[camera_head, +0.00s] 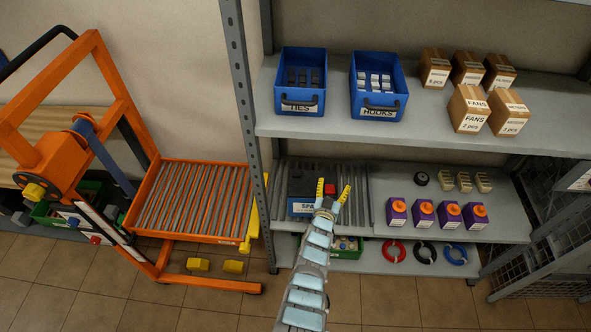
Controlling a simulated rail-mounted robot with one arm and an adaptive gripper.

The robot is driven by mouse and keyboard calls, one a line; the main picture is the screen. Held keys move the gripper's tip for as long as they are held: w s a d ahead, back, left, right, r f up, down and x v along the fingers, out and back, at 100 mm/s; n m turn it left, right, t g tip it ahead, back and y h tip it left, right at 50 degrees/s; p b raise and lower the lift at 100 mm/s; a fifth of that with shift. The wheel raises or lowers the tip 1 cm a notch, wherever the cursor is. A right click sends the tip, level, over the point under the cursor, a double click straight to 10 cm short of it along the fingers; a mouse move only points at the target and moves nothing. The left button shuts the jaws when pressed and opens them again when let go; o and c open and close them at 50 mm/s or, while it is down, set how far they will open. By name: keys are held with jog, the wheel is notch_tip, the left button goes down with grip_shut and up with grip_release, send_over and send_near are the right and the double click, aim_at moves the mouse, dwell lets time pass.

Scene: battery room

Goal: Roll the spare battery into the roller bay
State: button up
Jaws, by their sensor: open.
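The spare battery (299,207) is a dark block with a blue-and-white label on its front and a red part near its right top. It stands on the grey rollers (358,185) of the middle shelf, left side. My gripper (334,191) has its two yellow fingers spread open in front of the battery's right part. I cannot tell whether they touch it. My arm hides part of the shelf below. The roller bay (190,198) is an orange-framed bed of grey rollers on the lift cart at the left. It is empty.
A grey shelf post (243,95) stands between cart and battery. A yellow bar (251,215) is at the bay's right edge. Blue bins (302,82) and cartons (468,108) sit above.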

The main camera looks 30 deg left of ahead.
jog(key=s+a+r+n+g+p, duration=0.1)
jog(key=s+a+r+g+p, duration=0.1)
jog(key=a+g+p, duration=0.2)
jog(key=s+a+r+n+g+y+p, duration=0.1)
jog(key=s+a+n+g+p, duration=0.1)
jog(key=a+g+p, duration=0.3)
jog(key=a, duration=0.3)
jog(key=shift+s+a+r, duration=0.15)
jog(key=shift+a+r, duration=0.15)
jog(key=shift+r, duration=0.05)
